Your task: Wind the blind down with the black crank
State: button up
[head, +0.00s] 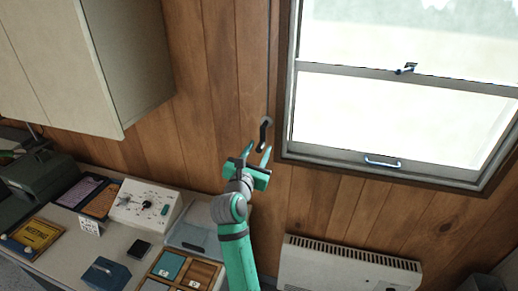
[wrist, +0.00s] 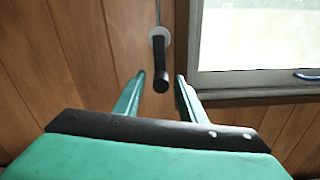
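The black crank (head: 263,134) is on the wood-panelled wall, just left of the window frame. In the wrist view the crank (wrist: 160,64) hangs down from a round pale wall mount, its handle end toward me. My gripper (head: 258,152) is open, its two teal fingers pointing up at the wall. In the wrist view the gripper (wrist: 160,82) has its fingertips either side of the crank's lower end, with gaps on both sides. I cannot tell how deep the handle sits between them. No lowered blind shows over the window (head: 400,117).
A desk below left holds a grey control box (head: 145,204), a blue box (head: 106,273) and trays. A wall cabinet (head: 85,60) hangs upper left. A white heater (head: 348,265) is under the window. The wall around the crank is clear.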

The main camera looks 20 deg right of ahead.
jog(key=shift+w+d, duration=0.45)
jog(key=shift+d, duration=0.05)
jog(key=shift+a, duration=0.1)
grip_shut()
jog(key=shift+w+m, duration=0.1)
jog(key=shift+m, duration=0.2)
